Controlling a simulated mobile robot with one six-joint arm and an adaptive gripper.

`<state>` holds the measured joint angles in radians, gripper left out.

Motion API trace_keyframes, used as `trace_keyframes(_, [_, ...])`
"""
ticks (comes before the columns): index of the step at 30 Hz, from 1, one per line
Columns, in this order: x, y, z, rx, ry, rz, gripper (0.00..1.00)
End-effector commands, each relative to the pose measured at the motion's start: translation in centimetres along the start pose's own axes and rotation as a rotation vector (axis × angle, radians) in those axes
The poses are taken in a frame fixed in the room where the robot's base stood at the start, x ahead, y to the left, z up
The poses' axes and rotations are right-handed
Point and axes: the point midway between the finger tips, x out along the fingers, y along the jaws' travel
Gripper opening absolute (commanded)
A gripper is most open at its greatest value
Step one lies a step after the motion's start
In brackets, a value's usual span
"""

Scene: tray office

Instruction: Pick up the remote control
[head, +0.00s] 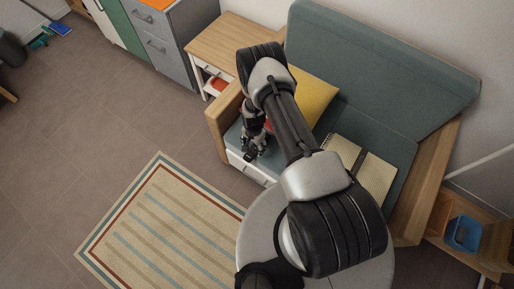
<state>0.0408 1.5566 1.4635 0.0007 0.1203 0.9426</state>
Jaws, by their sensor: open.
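I cannot clearly make out a remote control in the head view. My gripper (255,151) is over the left front part of the grey-blue sofa seat (393,147), close to the wooden armrest. It points down and its jaws are open. My arm crosses the middle of the picture and hides part of the seat. The dark fingers blend together, so I cannot tell whether anything small and dark lies right under them.
A yellow cushion (314,96) leans at the sofa's left end. An open notebook (375,178) lies on the seat. A small wooden side table (222,42) stands left of the sofa. A striped rug (165,225) lies on open floor. A blue container (465,233) is at the right.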

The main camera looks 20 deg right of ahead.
Motion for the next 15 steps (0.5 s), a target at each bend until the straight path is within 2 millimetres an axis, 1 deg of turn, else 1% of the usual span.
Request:
trace_keyframes(3, [1.9, -0.1, 0.0, 0.0, -0.001, 0.002, 0.62])
trace_keyframes(7, [4.0, -0.3, 0.0, 0.0, -0.002, 0.003, 0.62])
trace_keyframes(11, [5.0, -0.3, -0.1, 0.0, 0.0, 0.002, 0.62])
trace_keyframes(15, [5.0, -0.3, -0.1, 0.0, 0.0, 0.002, 0.62])
